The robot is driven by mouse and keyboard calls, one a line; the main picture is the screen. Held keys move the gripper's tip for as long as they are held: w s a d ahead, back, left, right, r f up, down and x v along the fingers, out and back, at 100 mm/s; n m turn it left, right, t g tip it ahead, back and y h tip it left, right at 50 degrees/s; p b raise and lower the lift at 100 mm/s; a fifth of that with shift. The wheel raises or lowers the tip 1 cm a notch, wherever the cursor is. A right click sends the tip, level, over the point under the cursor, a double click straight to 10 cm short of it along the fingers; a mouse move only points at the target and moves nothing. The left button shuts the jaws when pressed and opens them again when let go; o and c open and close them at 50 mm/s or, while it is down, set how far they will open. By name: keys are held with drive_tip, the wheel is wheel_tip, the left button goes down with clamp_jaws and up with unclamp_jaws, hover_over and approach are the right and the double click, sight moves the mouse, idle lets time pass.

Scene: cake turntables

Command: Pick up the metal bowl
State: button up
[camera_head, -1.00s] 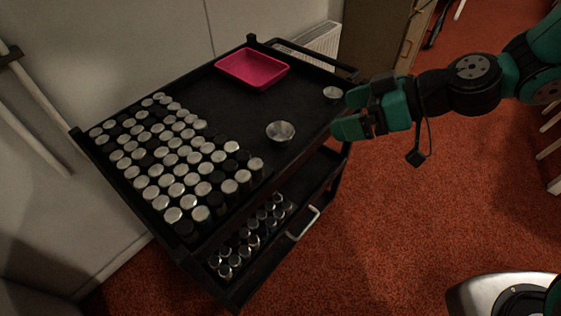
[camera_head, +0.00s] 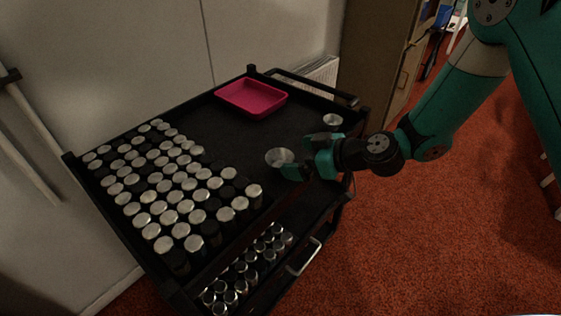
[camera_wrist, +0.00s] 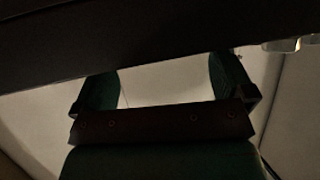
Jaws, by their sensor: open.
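The metal bowl (camera_head: 276,156) is a small, shallow silver bowl on the black top of the cart, right of the jars. My gripper (camera_head: 301,158) is at the bowl's right side, with its green fingers apart and nothing held. The near finger overlaps the bowl's lower right edge in the head view; whether it touches the bowl, I cannot tell. In the wrist view, my two green fingers (camera_wrist: 164,85) are spread wide with a pale surface beyond them. The bowl cannot be made out there.
The black cart (camera_head: 222,130) carries rows of silver-lidded jars (camera_head: 186,207) on the left. A pink tray (camera_head: 252,97) lies at the back. A small round metal item (camera_head: 332,119) stands behind my gripper. More jars (camera_head: 250,256) fill the lower shelf. Red carpet lies right.

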sight(270, 157)
drive_tip(key=x, duration=0.5)
drive_tip(key=shift+w+a+p, duration=0.1)
drive_tip(key=shift+a+p, duration=0.05)
drive_tip(key=shift+p, duration=0.2)
drive_tip(key=c, duration=1)
